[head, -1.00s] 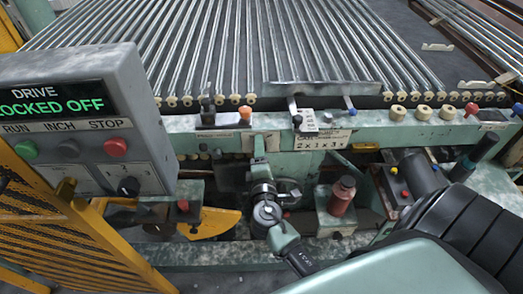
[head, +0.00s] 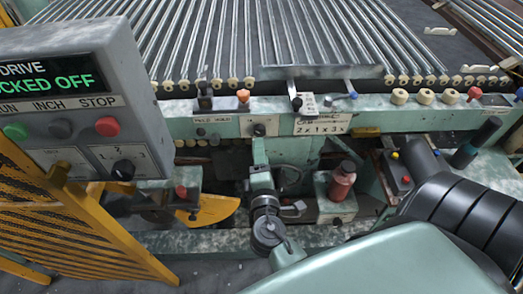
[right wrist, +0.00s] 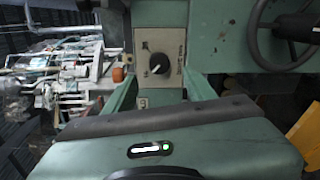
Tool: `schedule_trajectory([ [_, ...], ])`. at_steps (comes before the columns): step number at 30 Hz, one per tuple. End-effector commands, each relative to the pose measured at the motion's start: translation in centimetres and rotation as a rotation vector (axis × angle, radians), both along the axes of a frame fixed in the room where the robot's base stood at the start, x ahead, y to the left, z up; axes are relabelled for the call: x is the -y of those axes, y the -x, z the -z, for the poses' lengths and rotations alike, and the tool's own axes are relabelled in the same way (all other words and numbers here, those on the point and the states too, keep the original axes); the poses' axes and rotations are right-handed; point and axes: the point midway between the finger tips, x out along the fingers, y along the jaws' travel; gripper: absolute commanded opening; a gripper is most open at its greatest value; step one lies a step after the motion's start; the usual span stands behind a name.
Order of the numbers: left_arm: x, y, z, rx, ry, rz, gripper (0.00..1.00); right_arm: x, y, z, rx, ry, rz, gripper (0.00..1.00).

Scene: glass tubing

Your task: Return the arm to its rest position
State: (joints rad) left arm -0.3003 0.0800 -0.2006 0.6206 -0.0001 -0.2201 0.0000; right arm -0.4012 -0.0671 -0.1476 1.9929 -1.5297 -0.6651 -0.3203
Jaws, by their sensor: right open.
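My right arm comes in from the lower right of the head view as a broad pale green link with black ribbed joints. The wrist view faces a panel with a black selector knob (right wrist: 158,63). My left gripper is not in view.
A grey control box (head: 85,100) reading "locked off" stands at the left above a yellow guard (head: 65,225). Glass tubes (head: 230,45) lie in rows behind the green rail (head: 400,118). The wrist view also shows a handwheel (right wrist: 255,35) and glassware (right wrist: 65,75) at the left.

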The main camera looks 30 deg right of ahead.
Motion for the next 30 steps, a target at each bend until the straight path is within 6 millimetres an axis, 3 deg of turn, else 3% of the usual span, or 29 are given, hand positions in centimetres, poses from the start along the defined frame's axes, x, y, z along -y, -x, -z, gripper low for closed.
schedule_trajectory([
  [10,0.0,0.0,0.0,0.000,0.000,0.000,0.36,0.0,0.0,0.3,-0.004,-0.005,-0.002,0.55],
  [14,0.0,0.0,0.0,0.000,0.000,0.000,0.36,-0.8,-0.2,3.6,-0.052,-0.062,-0.029,0.55],
  [17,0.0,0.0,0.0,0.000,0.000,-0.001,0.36,-2.2,0.1,9.3,-0.137,-0.167,-0.065,0.55],
  [19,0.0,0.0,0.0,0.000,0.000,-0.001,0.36,-3.3,0.9,14.3,-0.213,-0.268,-0.084,0.55],
  [23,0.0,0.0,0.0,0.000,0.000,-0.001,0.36,-5.3,3.9,23.7,-0.358,-0.473,-0.088,0.55],
  [26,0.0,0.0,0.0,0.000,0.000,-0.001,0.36,-6.5,7.6,30.4,-0.465,-0.637,-0.055,0.55],
  [30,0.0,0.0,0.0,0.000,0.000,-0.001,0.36,-7.5,14.4,38.6,-0.599,-0.870,0.057,0.55],
])
